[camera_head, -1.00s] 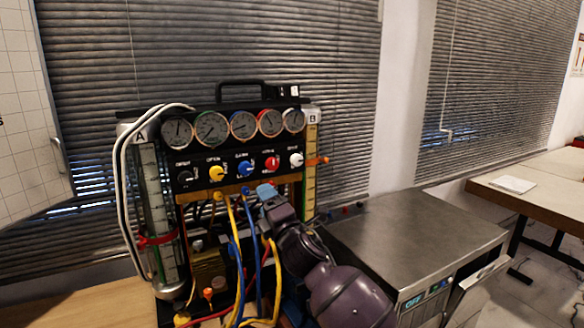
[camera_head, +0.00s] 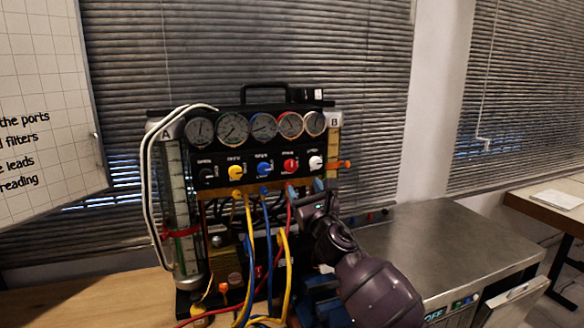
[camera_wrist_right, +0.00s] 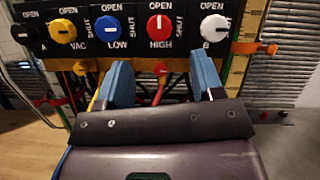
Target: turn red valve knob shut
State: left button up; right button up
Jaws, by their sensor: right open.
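The red valve knob (camera_head: 290,165) is on the black panel of the gauge rig, between the blue knob (camera_head: 264,168) and the white knob (camera_head: 315,162). In the right wrist view the red knob (camera_wrist_right: 159,27) has its white mark upright, toward the OPEN label above it; SHUT is printed at its right. My right gripper (camera_head: 305,189) is open and empty, just below the knob row. In the right wrist view its two blue fingers (camera_wrist_right: 161,68) stand apart, either side of the red knob's column and below it, not around it. My left gripper is not in view.
A yellow knob (camera_head: 236,172) and a black knob (camera_head: 206,174) sit further left, under a row of gauges (camera_head: 263,126). Yellow, blue and red hoses (camera_head: 249,245) hang below the panel. An orange lever (camera_head: 345,164) sticks out right. A metal cabinet (camera_head: 440,245) stands at right.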

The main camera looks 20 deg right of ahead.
aim_at(292, 168)
jog(key=x, duration=0.9)
jog(key=c, duration=0.9)
